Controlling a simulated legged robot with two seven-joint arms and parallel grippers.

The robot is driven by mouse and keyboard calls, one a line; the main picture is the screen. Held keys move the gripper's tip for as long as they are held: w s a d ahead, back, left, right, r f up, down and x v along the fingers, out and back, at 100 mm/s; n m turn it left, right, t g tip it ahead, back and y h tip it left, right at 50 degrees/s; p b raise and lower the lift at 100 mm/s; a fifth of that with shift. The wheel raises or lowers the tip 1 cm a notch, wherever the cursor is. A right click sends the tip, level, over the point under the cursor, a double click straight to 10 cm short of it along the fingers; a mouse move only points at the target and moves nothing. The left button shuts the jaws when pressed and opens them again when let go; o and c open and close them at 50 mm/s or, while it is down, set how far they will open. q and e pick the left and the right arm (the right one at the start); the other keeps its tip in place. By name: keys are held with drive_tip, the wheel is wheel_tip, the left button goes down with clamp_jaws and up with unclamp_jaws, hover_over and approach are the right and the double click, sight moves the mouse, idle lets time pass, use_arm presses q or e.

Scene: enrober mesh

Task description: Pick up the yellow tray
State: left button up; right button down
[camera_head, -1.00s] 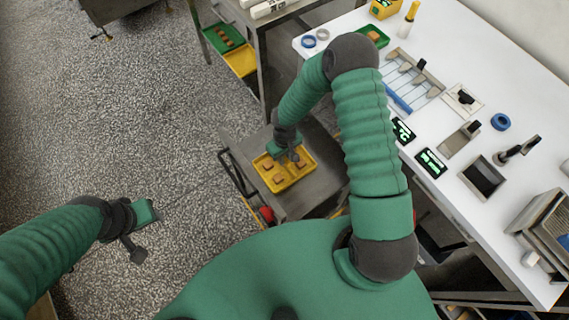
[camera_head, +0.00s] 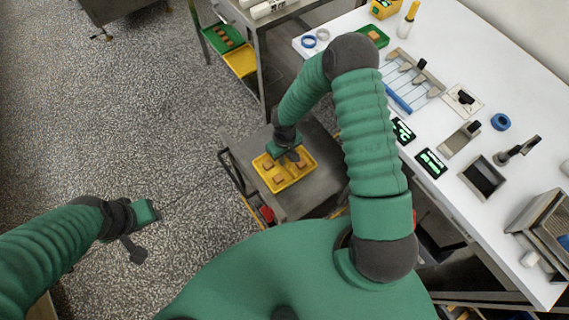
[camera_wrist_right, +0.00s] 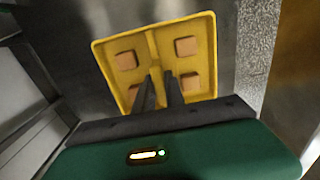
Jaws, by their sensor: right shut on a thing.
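The yellow tray (camera_head: 285,184) lies on a grey metal cart top (camera_head: 318,190) in the head view. It holds several small brown pieces. It also shows in the right wrist view (camera_wrist_right: 204,52), with a raised divider down its middle. My right gripper (camera_head: 292,157) reaches down over the tray from above. Its two dark fingers (camera_wrist_right: 160,92) are close together at the divider, shut on the tray. The fingers hide part of the divider. I cannot tell whether the tray is clear of the cart. My left gripper (camera_head: 146,230) hangs over the floor, far left of the tray; its jaw opening is unclear.
A white table (camera_head: 455,215) with trowels, scales and blue tape rolls stands at the right. A metal rack (camera_head: 262,60) behind the cart has a green tray (camera_head: 222,38) and another yellow tray (camera_head: 241,62) on its lower shelf.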

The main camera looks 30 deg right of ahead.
wheel_tip(320, 180, up, 10)
drive_tip(key=shift+r+p, duration=0.25)
drive_tip(key=shift+p, duration=0.6)
wheel_tip(320, 180, up, 12)
drive_tip(key=s+a+m, duration=0.1)
drive_tip(key=a, duration=0.1)
drive_tip(key=shift+s+m, duration=0.3)
drive_tip(key=shift+s, duration=0.1)
